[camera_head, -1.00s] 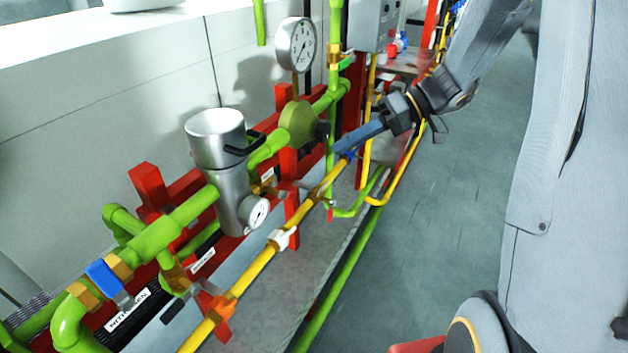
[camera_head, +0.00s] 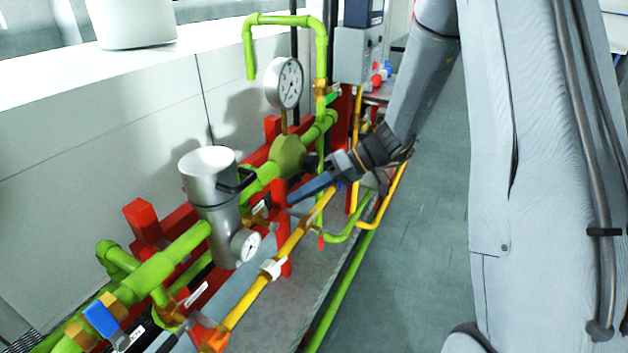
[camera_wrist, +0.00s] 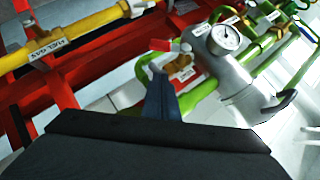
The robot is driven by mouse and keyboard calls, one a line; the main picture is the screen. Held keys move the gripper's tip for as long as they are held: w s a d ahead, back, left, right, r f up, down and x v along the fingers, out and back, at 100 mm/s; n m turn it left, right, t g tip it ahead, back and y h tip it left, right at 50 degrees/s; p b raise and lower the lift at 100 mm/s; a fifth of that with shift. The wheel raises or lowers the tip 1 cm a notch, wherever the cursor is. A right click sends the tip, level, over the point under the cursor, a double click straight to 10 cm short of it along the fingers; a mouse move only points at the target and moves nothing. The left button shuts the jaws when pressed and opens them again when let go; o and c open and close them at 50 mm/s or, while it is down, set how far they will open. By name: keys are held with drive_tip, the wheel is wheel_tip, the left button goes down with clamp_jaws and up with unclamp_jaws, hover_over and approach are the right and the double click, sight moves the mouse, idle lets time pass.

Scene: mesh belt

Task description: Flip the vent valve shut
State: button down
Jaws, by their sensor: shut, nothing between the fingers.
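My gripper (camera_head: 291,199) is shut and empty; its blue fingers point left and down, over the pipework between the silver filter and the yellow pipe. In the wrist view the fingertips (camera_wrist: 161,80) show just below a brass valve (camera_wrist: 180,66) with a red-ended lever (camera_wrist: 168,45). This looks like the vent valve, though I cannot read its label. In the head view a brass valve (camera_head: 262,208) sits beside the filter, partly hidden by pipes. The fingertips look close to the valve in the wrist view; I cannot tell whether they touch it.
The silver filter (camera_head: 208,185) and its small gauge (camera_head: 245,245) stand left of my gripper. A yellow pipe (camera_head: 290,245) runs along the front. A large gauge (camera_head: 285,83) rises behind. A blue-handled valve (camera_head: 102,318) is at lower left. The floor (camera_head: 420,250) at right is clear.

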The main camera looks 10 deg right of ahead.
sight(279, 227)
drive_tip(key=shift+s+a+f+p, duration=0.25)
drive_tip(key=shift+s+a+f, duration=0.1)
drive_tip(key=shift+f, duration=0.2)
drive_tip(key=shift+s+a+f+p, duration=0.2)
drive_tip(key=shift+s+a+f, duration=0.15)
drive_tip(key=shift+f, duration=0.2)
drive_tip(key=shift+s+a+f+p, duration=0.25)
drive_tip(key=shift+s+a+f, duration=0.1)
drive_tip(key=shift+f, duration=0.2)
